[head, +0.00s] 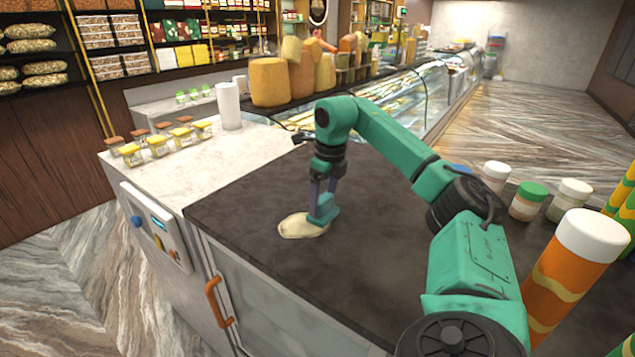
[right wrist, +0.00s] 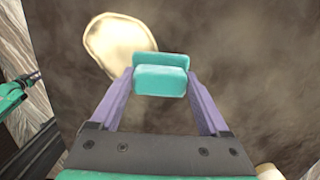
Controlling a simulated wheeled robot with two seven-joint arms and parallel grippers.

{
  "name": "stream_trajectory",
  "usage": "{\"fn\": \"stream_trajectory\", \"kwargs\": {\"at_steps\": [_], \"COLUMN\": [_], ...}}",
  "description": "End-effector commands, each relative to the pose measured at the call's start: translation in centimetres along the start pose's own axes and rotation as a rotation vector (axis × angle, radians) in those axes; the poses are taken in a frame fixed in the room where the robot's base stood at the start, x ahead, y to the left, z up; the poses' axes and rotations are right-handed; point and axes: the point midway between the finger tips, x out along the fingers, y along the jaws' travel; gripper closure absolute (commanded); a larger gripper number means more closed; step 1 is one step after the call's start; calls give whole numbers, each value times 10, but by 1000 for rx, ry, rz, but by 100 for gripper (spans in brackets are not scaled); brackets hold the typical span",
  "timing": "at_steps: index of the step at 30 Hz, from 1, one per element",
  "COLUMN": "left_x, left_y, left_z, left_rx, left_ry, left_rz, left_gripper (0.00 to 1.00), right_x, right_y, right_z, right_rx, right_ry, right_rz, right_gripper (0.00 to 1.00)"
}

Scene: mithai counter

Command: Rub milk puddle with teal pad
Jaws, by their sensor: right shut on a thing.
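The milk puddle (head: 298,226) is a cream-coloured patch on the dark counter top, near its front left part. My right gripper (head: 325,200) points down beside it, shut on the teal pad (head: 324,215). The pad is at the puddle's right edge in the head view; I cannot tell whether it touches the counter. In the right wrist view the pad (right wrist: 161,78) sits between the two purple fingers, and its upper left overlaps the puddle's lower edge (right wrist: 115,40). Most of the puddle is uncovered. My left gripper is not in the head view.
White-capped jars (head: 495,175), a green-lidded jar (head: 528,200) and a large orange bottle (head: 568,270) stand at the right. The dark counter (head: 250,200) around the puddle is clear.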

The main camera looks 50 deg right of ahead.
Motion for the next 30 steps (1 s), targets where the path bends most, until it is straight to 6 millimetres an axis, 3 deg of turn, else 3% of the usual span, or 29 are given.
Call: {"fn": "stream_trajectory", "kwargs": {"at_steps": [6, 11, 30], "left_x": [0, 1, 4], "left_y": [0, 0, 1], "left_z": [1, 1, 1], "left_rx": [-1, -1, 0], "left_ry": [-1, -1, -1], "left_rz": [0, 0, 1], "left_gripper": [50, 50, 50], "right_x": [1, 2, 3], "right_y": [1, 4, 60], "right_z": [17, 20, 19], "right_rx": [1, 0, -4], "right_ry": [-1, 1, 4], "right_rz": [2, -1, 1], "right_gripper": [65, 65, 65]}}
